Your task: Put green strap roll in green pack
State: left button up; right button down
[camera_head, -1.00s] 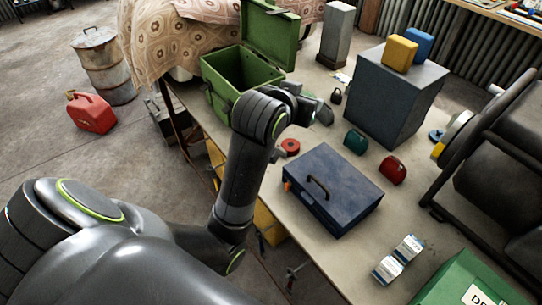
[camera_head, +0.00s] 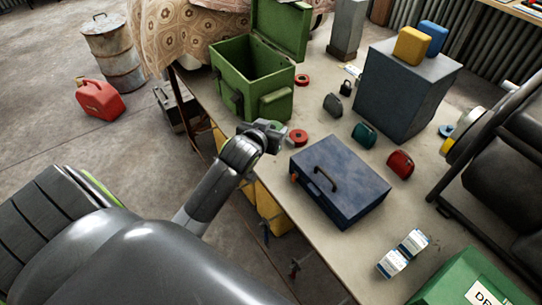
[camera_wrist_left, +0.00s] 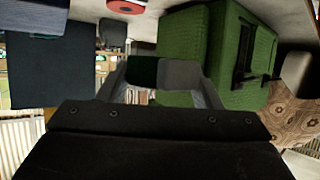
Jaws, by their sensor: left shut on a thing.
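My left gripper (camera_head: 268,132) is at the near edge of the table, in front of the open green box (camera_head: 282,103). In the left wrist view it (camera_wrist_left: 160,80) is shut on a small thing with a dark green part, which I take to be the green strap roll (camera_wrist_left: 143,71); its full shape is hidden. The green box also shows behind the fingers in the left wrist view (camera_wrist_left: 225,55). Its lid is raised and its inside looks empty from the head view. A small dark green case (camera_head: 363,135) stands further right. My right gripper is not in view.
A blue toolbox (camera_head: 350,190), a grey case (camera_head: 333,104), a red case (camera_head: 400,164) and a grey cabinet (camera_head: 395,95) take up the table (camera_head: 275,180).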

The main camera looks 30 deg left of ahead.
aim_at(270, 158)
pick_arm(q)
jog(key=shift+f+p, duration=0.35)
jog(key=shift+f, duration=4.4)
jog(key=shift+f, duration=0.15)
jog(key=o, duration=1)
